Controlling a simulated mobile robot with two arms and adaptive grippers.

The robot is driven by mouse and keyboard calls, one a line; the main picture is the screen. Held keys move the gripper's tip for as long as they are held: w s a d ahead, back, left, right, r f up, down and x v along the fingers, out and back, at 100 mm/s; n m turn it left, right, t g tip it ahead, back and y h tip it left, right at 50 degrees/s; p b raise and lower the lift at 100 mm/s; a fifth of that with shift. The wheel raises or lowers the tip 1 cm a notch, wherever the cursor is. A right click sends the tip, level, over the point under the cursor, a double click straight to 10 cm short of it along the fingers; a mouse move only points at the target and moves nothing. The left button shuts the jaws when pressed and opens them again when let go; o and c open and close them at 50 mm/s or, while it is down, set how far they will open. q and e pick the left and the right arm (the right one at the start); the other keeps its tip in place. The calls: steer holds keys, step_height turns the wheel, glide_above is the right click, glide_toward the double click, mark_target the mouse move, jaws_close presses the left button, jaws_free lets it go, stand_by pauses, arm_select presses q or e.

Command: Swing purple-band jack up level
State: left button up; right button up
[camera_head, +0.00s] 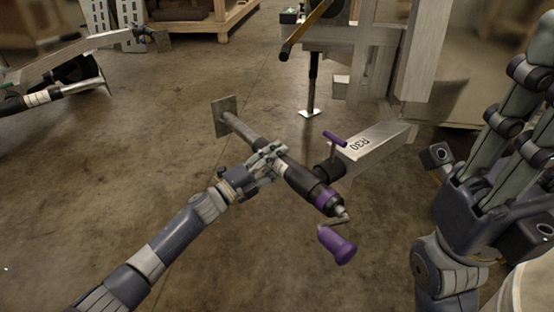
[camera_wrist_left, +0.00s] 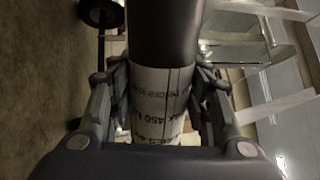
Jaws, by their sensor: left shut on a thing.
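The purple-band jack (camera_head: 304,184) has a dark tube, a purple band near its crank end and a square foot plate (camera_head: 223,117) at its upper left end. It lies slantwise in the head view. A purple crank grip (camera_head: 338,244) hangs at its lower right end. A dark pivot joins it to the trailer beam marked R30 (camera_head: 375,142), and a small purple-handled pin (camera_head: 335,138) stands there. My left gripper (camera_head: 267,165) is shut around the tube. The left wrist view shows the labelled tube (camera_wrist_left: 158,100) between its fingers. My right gripper (camera_head: 515,110) is apart from the jack; its fingertips are unclear.
Another jack with an orange-brown handle (camera_head: 308,28) stands upright on a foot plate behind, beside a tall aluminium frame (camera_head: 425,50). A further trailer tongue with a jack (camera_head: 60,90) is at the far left. The concrete floor around the jack is clear.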

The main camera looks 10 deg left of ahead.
arm_select(q)
steer(key=shift+w+a+r, duration=0.1)
steer(key=shift+a+r, duration=0.05)
steer(key=shift+a, duration=0.05)
steer(key=o, duration=1.5)
steer(key=shift+o, duration=0.2)
steer(key=v, duration=1.2)
steer(key=shift+f, duration=0.2)
